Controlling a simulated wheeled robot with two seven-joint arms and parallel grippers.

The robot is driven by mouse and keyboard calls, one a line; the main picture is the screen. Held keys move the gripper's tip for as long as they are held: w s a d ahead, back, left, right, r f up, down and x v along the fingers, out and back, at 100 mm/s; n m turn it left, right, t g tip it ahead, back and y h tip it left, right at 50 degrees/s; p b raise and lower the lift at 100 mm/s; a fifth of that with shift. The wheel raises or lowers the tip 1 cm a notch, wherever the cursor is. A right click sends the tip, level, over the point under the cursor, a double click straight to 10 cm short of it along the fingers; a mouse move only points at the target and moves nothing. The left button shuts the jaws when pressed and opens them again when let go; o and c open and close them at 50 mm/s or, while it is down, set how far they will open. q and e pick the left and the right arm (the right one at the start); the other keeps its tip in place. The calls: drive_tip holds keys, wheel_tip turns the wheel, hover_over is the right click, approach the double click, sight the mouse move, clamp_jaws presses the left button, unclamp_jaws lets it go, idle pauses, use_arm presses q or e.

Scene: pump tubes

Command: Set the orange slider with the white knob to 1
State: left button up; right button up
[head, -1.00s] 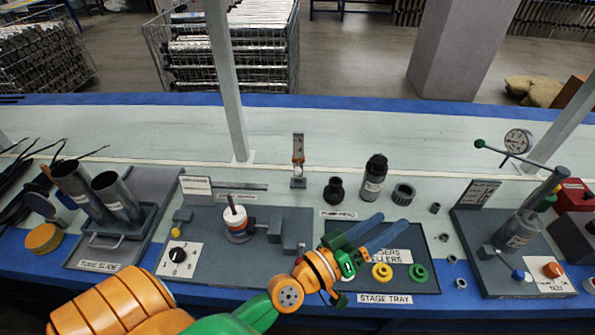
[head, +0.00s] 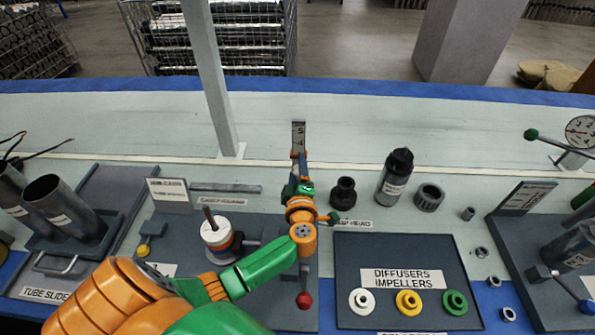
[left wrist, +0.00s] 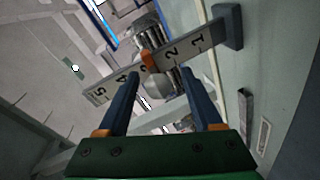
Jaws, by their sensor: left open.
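The upright numbered scale (head: 298,137) stands at the back of the bench, with 5 and 4 showing above my left gripper (head: 299,172). The orange slider (left wrist: 148,62) sits on the scale between 4 and 2, about at 3. In the left wrist view the scale (left wrist: 182,53) runs diagonally, with 1 at the foot end. My left gripper (left wrist: 162,78) is open, its fingers pointing at the scale on either side of the slider. I cannot tell whether they touch it. In the head view my gripper hides the lower scale.
A dark tray (head: 350,250) holds white, yellow and green parts. A white-topped fixture (head: 215,232) stands left of my forearm. A grey post (head: 212,85) rises behind.

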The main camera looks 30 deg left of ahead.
use_arm(q)
drive_tip(key=shift+r, duration=0.1)
drive_tip(key=shift+c, duration=1.2)
clamp_jaws()
